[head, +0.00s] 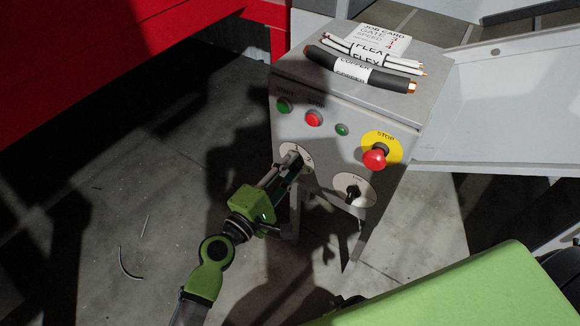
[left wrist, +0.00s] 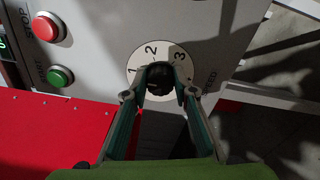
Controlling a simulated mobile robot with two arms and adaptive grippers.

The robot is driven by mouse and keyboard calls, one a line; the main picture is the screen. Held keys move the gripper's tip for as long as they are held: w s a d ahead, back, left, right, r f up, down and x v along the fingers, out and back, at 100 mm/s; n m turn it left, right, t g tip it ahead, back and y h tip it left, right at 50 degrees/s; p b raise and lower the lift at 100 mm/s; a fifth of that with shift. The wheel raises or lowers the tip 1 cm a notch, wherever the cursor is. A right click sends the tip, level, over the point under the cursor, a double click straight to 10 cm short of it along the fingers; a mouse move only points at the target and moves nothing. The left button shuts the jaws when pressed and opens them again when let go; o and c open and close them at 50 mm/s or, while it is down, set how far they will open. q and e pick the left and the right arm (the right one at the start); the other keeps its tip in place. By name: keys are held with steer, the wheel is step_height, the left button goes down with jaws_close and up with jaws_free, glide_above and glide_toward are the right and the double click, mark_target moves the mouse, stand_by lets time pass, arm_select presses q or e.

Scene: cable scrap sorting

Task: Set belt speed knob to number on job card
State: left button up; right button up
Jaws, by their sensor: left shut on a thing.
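The control box (head: 345,130) has a white speed dial plate (head: 306,158) low on its front left. In the left wrist view the plate (left wrist: 151,51) shows the numbers 1, 2 and 3 and the word SPEED. My left gripper (head: 293,163) is shut on the black speed knob (left wrist: 160,76), one finger on each side. The fingers hide the knob in the head view, and I cannot tell where its pointer aims. The job card (head: 378,36) lies on top of the box, with GATE and SPEED lines and red numbers too small to read surely. My right gripper is out of view.
A second dial (head: 345,184) with a black knob sits lower right of the speed dial. A red stop button (head: 374,159) on a yellow disc and several smaller buttons are above. Cable pieces (head: 345,75) lie beside the card. A red surface (head: 120,60) is at upper left.

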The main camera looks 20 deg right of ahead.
arm_select(q)
steer(key=o, duration=1.1)
steer(key=shift+c, duration=0.2)
steer(key=v, duration=1.2)
